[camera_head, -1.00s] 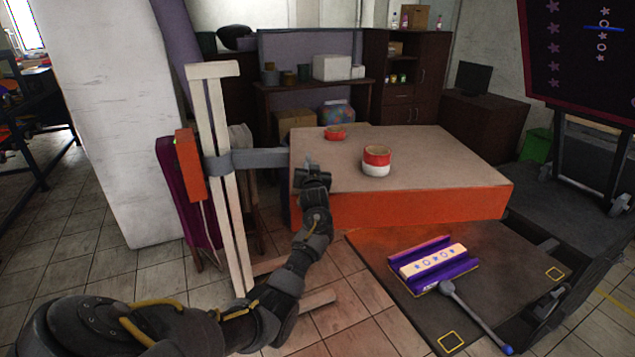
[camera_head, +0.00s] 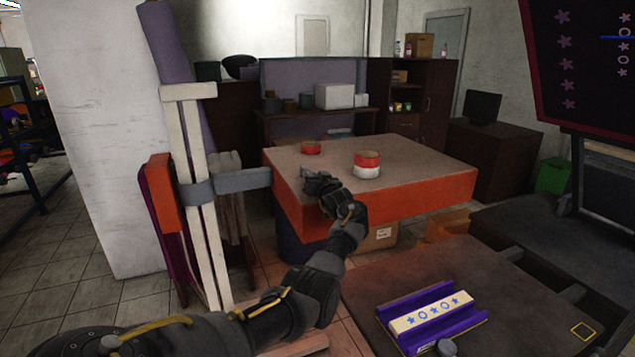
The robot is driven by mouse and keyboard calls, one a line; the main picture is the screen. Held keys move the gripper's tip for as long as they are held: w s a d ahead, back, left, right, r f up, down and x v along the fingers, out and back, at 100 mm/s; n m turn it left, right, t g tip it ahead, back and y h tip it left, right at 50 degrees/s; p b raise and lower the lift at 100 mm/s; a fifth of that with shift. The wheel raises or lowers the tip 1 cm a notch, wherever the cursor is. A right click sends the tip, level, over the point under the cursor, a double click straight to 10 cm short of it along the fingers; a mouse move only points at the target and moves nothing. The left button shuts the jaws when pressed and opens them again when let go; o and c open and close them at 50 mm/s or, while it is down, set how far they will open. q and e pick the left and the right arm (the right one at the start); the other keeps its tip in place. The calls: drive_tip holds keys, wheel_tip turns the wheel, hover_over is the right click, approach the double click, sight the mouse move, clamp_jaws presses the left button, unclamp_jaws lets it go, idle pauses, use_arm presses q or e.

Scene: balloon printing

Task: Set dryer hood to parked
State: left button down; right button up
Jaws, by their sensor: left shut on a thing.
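The dryer hood (camera_head: 430,198) is a wide orange box with a flat greyish top. It hangs out to the right of a pale upright post (camera_head: 202,215), joined by a grey bracket (camera_head: 243,180). My left gripper (camera_head: 318,184) is shut at the hood's near left side, over its orange front edge. The part it grips is hidden behind the fingers. My left arm reaches in from the bottom left. My right gripper is not in view.
A red-and-white roll (camera_head: 367,166) and a smaller red roll (camera_head: 311,147) sit on the hood. Below right is a dark platform (camera_head: 510,285) with a purple holder (camera_head: 440,325) carrying a star-printed block. A blue barrel (camera_head: 295,240) and cardboard box (camera_head: 376,238) stand beneath the hood.

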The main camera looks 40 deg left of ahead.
use_arm(q)
drive_tip(key=shift+a+r, duration=0.2)
drive_tip(key=shift+r, duration=0.15)
drive_tip(key=shift+w+r, duration=0.1)
drive_tip(key=c, duration=1.6)
unclamp_jaws()
drive_tip(key=shift+w, duration=0.1)
drive_tip(key=shift+c, duration=0.2)
drive_tip(key=shift+o, duration=1.2)
drive_tip(key=shift+w+f, duration=0.2)
drive_tip(key=shift+f, duration=0.25)
drive_tip(key=shift+s+d, duration=0.1)
drive_tip(key=shift+s, duration=0.1)
drive_tip(key=b+v, duration=0.1)
drive_tip(key=v, duration=0.9)
drive_tip(key=shift+d+b, duration=0.25)
drive_tip(key=shift+b, duration=0.1)
